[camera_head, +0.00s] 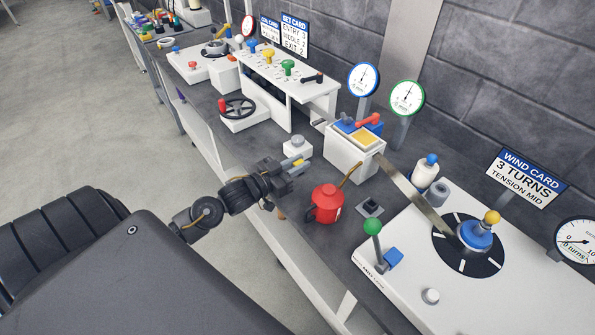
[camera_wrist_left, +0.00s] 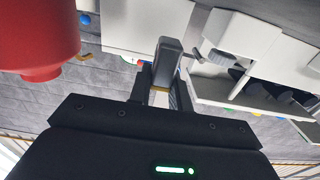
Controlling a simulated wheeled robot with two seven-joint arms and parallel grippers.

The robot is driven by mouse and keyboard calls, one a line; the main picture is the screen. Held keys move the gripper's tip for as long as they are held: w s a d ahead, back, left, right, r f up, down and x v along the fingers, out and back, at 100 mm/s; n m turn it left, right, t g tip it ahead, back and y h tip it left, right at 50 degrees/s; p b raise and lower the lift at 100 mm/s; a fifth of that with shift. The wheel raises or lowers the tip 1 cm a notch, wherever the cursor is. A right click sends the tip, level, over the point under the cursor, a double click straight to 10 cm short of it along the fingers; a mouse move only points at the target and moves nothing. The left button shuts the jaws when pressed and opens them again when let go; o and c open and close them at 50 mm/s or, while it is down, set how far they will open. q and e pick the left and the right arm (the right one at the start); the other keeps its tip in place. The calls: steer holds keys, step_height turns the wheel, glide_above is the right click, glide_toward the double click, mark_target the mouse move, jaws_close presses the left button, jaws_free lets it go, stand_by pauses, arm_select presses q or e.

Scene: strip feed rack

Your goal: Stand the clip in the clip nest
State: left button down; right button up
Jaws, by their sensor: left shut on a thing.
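My left gripper (camera_head: 287,172) reaches over the front edge of the bench, left of the red oil can. It is shut on a small grey piece with some yellow on it, which I take to be the clip (camera_head: 299,162). In the left wrist view the grey clip (camera_wrist_left: 168,55) stands out between the fingers (camera_wrist_left: 162,92); its lower part is hidden by them. A small black square holder (camera_head: 370,207) sits on the bench right of the red can, apart from the gripper. It may be the clip nest; I cannot tell for sure. My right gripper is out of view.
The red oil can (camera_head: 326,204) with its long spout stands close right of the gripper. A white block with a grey knob (camera_head: 297,147) is just behind it. A white feed box (camera_head: 352,153), a green-knobbed lever (camera_head: 373,227) and the winding disc (camera_head: 468,243) stand farther right.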

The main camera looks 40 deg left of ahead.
arm_select(q)
steer(key=shift+w+a+f+p, duration=0.1)
steer(key=shift+f+p, duration=0.05)
steer(key=shift+f, duration=0.75)
steer(key=shift+w+f+p, duration=0.1)
steer(key=shift+f+p, duration=0.05)
steer(key=shift+f, duration=0.75)
steer(key=shift+f, duration=0.2)
steer(key=c, duration=1.3)
jaws_free()
